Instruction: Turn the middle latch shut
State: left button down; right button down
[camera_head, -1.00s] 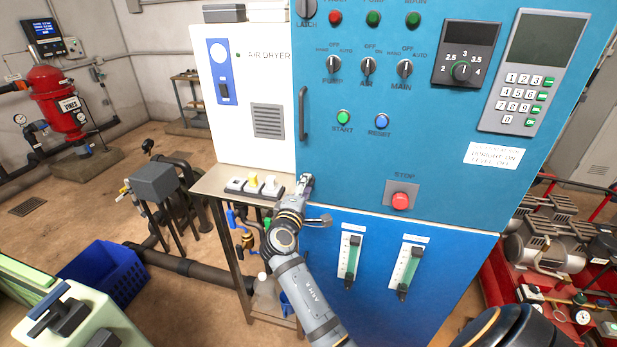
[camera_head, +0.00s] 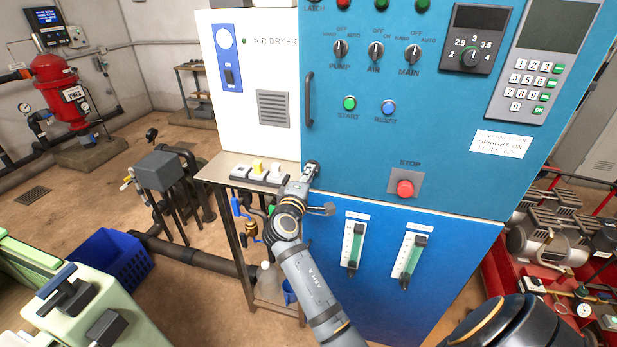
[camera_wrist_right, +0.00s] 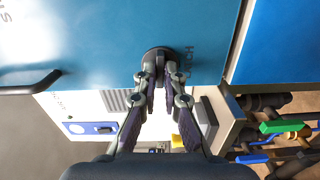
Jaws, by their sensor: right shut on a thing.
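The middle latch is a dark round knob on the blue cabinet front; in the right wrist view its dark body (camera_wrist_right: 157,54) shows beside the word LATCH. My right gripper (camera_wrist_right: 160,78) has its two fingers closed on either side of the latch's grip bar. In the head view my right gripper (camera_head: 309,174) is at the cabinet's left edge, below the long handle, and hides most of the latch. The exact angle of the latch is hard to tell. My left gripper is not in view.
The blue cabinet (camera_head: 450,130) carries selector knobs, buttons and a red stop button (camera_head: 405,188) right of my gripper. A dark vertical handle (camera_head: 308,98) stands out above it. A small table (camera_head: 215,172) with a switch block (camera_head: 258,175) is close on the left.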

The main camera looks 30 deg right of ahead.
jog(key=shift+f+m+b, duration=0.1)
jog(key=shift+m+b, duration=8.5)
jog(key=shift+b, duration=2.15)
jog(key=c, duration=1.5)
grip_release()
jog(key=shift+o, duration=0.2)
